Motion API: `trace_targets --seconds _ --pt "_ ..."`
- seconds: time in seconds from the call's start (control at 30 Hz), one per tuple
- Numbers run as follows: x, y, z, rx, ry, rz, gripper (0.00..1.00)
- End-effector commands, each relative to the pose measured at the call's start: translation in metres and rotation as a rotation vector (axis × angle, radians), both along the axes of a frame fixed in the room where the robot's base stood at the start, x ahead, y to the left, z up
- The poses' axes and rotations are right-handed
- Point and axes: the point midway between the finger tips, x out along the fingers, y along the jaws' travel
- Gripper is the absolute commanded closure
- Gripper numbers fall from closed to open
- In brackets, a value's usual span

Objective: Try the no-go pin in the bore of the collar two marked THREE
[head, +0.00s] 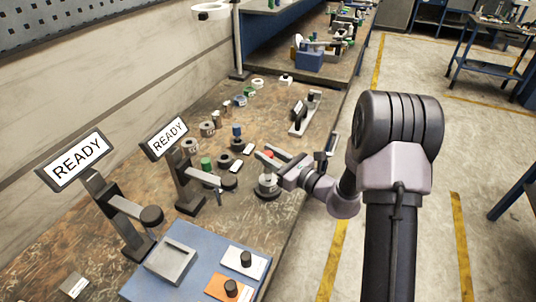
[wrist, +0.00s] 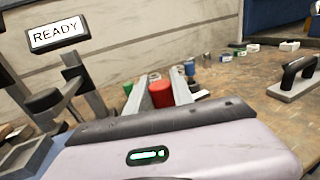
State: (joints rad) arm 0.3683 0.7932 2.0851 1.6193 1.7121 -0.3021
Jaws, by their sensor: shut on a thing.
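My gripper (head: 275,157) is shut on a red-topped pin (head: 269,153), at the front edge of the bench in the head view. In the wrist view the red pin (wrist: 160,93) stands between the two fingers (wrist: 159,96). A silver collar-like piece (head: 268,183) on a dark round base sits just below the gripper. The fingers hide the pin's lower end, so I cannot tell whether it is above the bore or in it. A green-topped pin (head: 206,163) and a blue-topped pin (head: 237,131) stand behind, to the left. I cannot read the collar marks.
Two READY displays (head: 77,159) (head: 169,137) with gauge stands are at the left. Several rings (head: 207,129) line the back of the bench. A blue mat (head: 150,287) with a grey tray (head: 171,259) lies in front. A handled block (head: 304,113) stands farther along the bench.

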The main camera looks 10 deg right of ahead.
Motion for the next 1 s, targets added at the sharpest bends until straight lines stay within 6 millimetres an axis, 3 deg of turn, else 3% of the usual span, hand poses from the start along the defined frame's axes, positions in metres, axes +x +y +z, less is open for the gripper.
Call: trace_targets --seconds 1.0 --pt "0.0 0.0 -0.01 0.0 0.0 0.0 1.0"
